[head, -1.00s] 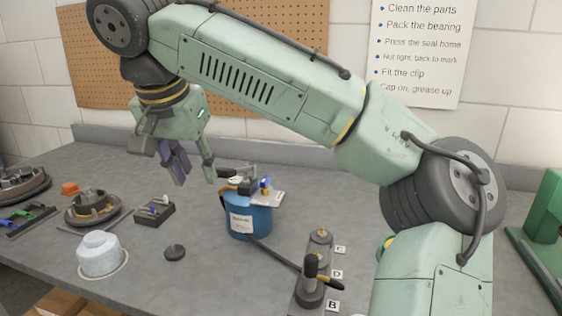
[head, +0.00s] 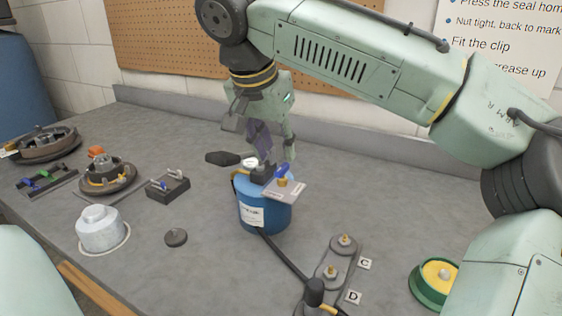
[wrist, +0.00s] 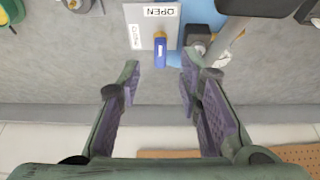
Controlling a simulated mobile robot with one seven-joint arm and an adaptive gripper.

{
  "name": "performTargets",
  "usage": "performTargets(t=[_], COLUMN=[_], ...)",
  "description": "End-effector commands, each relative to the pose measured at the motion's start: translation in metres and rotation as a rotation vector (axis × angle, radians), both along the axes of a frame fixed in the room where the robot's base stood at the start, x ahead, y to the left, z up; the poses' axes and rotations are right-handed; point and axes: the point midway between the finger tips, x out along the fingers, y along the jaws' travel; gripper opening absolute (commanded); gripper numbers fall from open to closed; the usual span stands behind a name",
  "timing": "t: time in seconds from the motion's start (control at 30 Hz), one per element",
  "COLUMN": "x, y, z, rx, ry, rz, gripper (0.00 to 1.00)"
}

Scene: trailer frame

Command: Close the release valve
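The release valve's blue lever (head: 282,170) sits on a yellow pivot above a pale label plate (head: 287,190) on top of a blue canister (head: 264,216). In the wrist view the lever (wrist: 160,52) extends from its pivot toward my gripper, away from the "OPEN" label (wrist: 161,11). A second, sideways label (wrist: 136,37) is too small to read surely. My gripper (wrist: 160,72) is open and empty, its two fingers apart on either side of the lever's line. It (head: 276,148) is just behind and above the canister top in the head view; no contact shows.

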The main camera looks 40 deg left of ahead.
Motion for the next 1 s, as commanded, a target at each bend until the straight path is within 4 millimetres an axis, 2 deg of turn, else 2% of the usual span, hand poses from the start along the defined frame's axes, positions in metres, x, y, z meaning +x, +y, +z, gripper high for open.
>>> performTargets(t=[0.1, 0.3, 0.67, 1.0], x=[0.008, 0.015, 0.017, 0.017], y=[0.001, 0.004, 0.004, 0.004], z=[-0.018, -0.038, -0.042, -0.042], rx=[-0.002, -0.001, 0.001, 0.001], ry=[0.0, 0.0, 0.0, 0.0], rz=[-0.001, 0.001, 0.001, 0.001], gripper=[0.33, 0.33, 0.32, 0.09])
